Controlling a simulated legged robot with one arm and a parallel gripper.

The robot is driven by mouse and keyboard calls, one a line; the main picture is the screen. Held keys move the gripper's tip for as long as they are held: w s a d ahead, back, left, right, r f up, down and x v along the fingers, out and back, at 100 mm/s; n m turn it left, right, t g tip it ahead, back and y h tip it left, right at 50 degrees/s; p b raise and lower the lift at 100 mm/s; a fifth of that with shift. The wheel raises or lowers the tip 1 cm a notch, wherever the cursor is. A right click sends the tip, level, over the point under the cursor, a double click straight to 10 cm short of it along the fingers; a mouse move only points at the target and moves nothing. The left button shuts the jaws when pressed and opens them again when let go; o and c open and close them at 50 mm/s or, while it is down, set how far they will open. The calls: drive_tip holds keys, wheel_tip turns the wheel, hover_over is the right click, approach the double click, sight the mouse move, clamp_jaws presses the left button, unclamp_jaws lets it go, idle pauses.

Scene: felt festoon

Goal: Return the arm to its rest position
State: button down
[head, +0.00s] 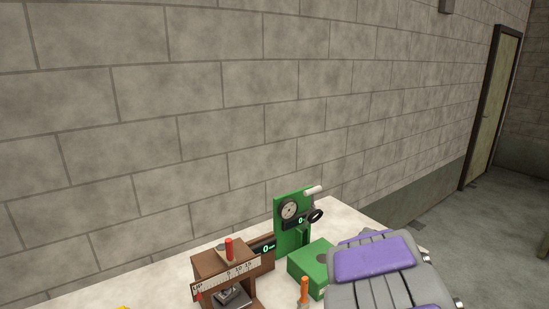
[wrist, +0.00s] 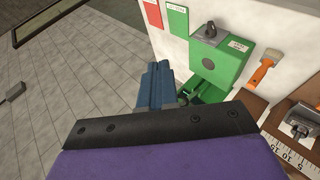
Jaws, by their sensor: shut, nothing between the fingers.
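My arm (head: 375,258), grey with purple panels, shows at the lower right of the head view, over the right end of the table. My gripper (wrist: 157,86) shows in the wrist view as blue fingers beyond a dark bar and a purple panel. It is shut and empty, beside the table's edge and close to the green device. I cannot make out its fingertips in the head view.
A green stand with a dial (head: 289,210), a green block (head: 310,266), a brown fixture with a ruler (head: 225,277) and an orange-handled brush (wrist: 262,75) are on the white table (head: 345,218). A block wall stands behind. Open floor (wrist: 75,85) lies beside the table.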

drive_tip(key=s+m+g, duration=0.4)
drive_tip(key=s+m, duration=0.1)
drive_tip(key=s, duration=1)
drive_tip(key=s+a+f+m+g+y, duration=0.1)
drive_tip(key=s+a+g+y, duration=0.1)
drive_tip(key=s+a, duration=0.3)
drive_tip(key=s+a+f+m+g+y+b, duration=0.1)
drive_tip(key=s+a, duration=0.4)
drive_tip(key=s, duration=0.8)
drive_tip(key=s+a+f+m+g+y+b, duration=0.1)
drive_tip(key=s+a+f+g+y, duration=0.1)
drive_tip(key=s+a, duration=0.4)
drive_tip(key=shift+s+f+g+y, duration=0.3)
drive_tip(key=shift+s+f+g, duration=0.4)
drive_tip(key=shift+s, duration=1.15)
drive_tip(key=shift+d+r, duration=0.1)
drive_tip(key=shift+d, duration=0.3)
drive_tip(key=shift+a, duration=0.1)
